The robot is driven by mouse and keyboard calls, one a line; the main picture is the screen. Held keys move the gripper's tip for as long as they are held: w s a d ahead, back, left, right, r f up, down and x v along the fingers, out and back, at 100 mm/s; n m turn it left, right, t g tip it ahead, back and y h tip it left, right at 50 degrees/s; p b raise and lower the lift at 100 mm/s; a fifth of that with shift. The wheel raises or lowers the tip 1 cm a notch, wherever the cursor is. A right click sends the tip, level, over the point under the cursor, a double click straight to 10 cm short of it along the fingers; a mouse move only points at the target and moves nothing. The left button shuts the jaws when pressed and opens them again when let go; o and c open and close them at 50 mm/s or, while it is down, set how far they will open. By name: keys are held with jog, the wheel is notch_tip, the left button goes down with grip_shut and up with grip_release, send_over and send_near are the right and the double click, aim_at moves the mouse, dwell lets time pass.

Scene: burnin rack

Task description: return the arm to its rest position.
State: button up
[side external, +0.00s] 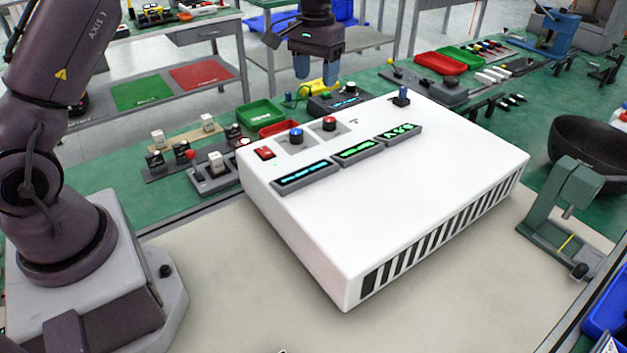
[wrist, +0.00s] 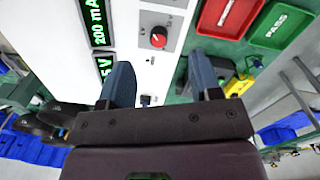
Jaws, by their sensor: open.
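My gripper (side external: 316,66) hangs above the far side of the white instrument box (side external: 400,190), pointing down. Its two blue fingers are apart with nothing between them. In the wrist view my gripper (wrist: 165,85) shows its fingers spread, with the box's panel and a red knob (wrist: 158,38) below and beyond.
Small parts and switches stand on the green bench left of the box. Red (side external: 440,64) and green (side external: 461,56) trays lie behind it. A black bowl (side external: 590,150) and a grey-green stand (side external: 565,210) are at the right. The pale mat (side external: 235,285) in front is clear.

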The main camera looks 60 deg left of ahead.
jog(key=s+d+r+m+t, duration=0.1)
jog(key=s+d+r+t, duration=0.1)
jog(key=s, duration=0.7)
jog(key=s+d+r+m+t, duration=0.1)
jog(key=s+d+r, duration=0.3)
jog(key=s, duration=0.6)
jog(key=s+d+r+m+t, duration=0.1)
jog(key=s+d+r, duration=0.3)
jog(key=s, duration=0.5)
jog(key=shift+s+r+m+t, duration=0.2)
jog(key=shift+r+m+t, duration=0.2)
jog(key=shift+r+t, duration=0.4)
jog(key=shift+f, duration=0.1)
